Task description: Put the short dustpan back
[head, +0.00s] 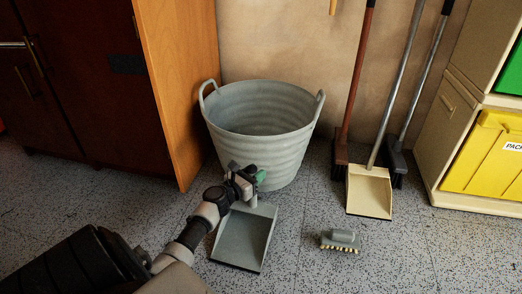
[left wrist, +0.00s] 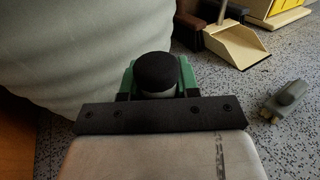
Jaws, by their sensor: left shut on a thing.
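The short dustpan (head: 243,238) is grey with a dark front lip, in front of the grey tub in the head view. Its pan faces up, with the open edge toward me. My left gripper (head: 250,181) is shut on its upright handle at the back of the pan. In the left wrist view the dark round handle end (left wrist: 157,70) sits between the green fingers of the left gripper (left wrist: 157,85). I cannot tell if the pan touches the floor. My right gripper is not in view.
The grey tub (head: 262,146) stands close behind the gripper. A grey hand brush (head: 340,240) lies to the right. A beige long-handled dustpan (head: 369,192) and brooms lean on the wall. A shelf with a yellow bin (head: 487,160) is at the right. The front right floor is clear.

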